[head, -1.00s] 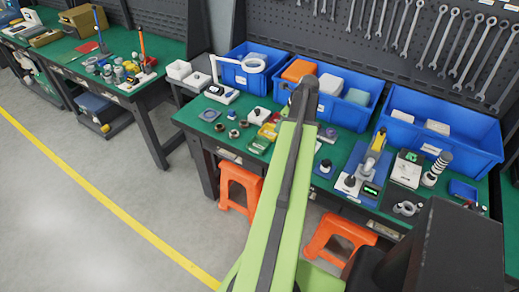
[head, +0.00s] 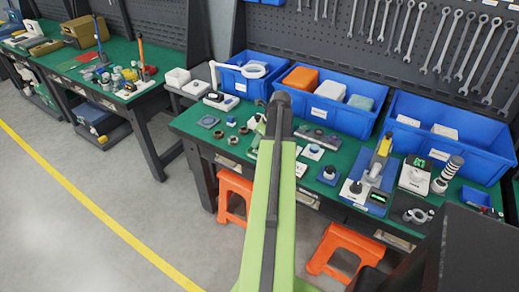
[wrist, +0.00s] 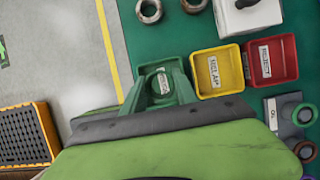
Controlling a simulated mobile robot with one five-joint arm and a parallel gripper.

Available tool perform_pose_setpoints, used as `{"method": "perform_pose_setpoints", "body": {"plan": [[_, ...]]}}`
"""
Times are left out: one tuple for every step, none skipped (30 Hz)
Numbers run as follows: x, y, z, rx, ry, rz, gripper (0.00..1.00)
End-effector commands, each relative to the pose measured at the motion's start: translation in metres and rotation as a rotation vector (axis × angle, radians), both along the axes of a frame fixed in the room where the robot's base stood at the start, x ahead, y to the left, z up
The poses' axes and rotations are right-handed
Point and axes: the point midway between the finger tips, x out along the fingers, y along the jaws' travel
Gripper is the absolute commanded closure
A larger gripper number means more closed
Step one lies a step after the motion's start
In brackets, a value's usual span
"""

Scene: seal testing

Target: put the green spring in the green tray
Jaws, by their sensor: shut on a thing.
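The green tray (wrist: 158,65) is in the wrist view, at the table's edge, left of the yellow tray (wrist: 217,71). A white label shows inside it. My gripper (wrist: 164,82) is directly over the green tray in this view, its green fingers covering much of it. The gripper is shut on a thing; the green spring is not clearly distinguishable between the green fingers. I cannot tell how high the fingertips are above the tray. In the head view my arm hides the gripper and most of the trays.
A red tray (wrist: 271,61) is beside the yellow one. Metal rings (wrist: 149,10) lie beyond, near a white box (wrist: 248,14). A grey holder with rings (wrist: 285,118) is at right. Blue bins (head: 330,108) line the table's back; an orange stool (head: 338,250) stands below.

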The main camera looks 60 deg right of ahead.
Motion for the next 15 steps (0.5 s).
{"method": "perform_pose_setpoints", "body": {"plan": [[0.0,0.0,-0.009,0.0,0.0,0.0,1.0],[0.0,0.0,-0.014,0.0,0.0,0.0,1.0],[0.0,0.0,-0.022,0.0,0.0,0.0,1.0],[-0.001,0.0,-0.028,0.0,0.0,0.0,1.0],[-0.001,0.0,-0.033,0.0,0.0,0.0,1.0],[-0.001,0.0,-0.04,0.0,0.0,0.0,1.0],[-0.001,0.0,-0.042,0.0,0.0,0.0,1.0],[-0.001,0.0,-0.043,0.0,0.0,0.0,1.0],[-0.001,0.0,-0.042,0.0,0.0,-0.001,1.0],[-0.001,0.0,-0.04,0.0,0.0,-0.001,1.0],[-0.001,0.0,-0.039,0.0,0.0,-0.001,1.0],[-0.001,0.0,-0.038,0.0,0.0,-0.001,1.0],[-0.001,-0.001,-0.038,0.0,0.0,-0.001,1.0],[-0.001,-0.001,-0.038,0.0,0.0,-0.001,1.0],[-0.001,-0.001,-0.039,0.0,0.0,-0.001,1.0]]}}
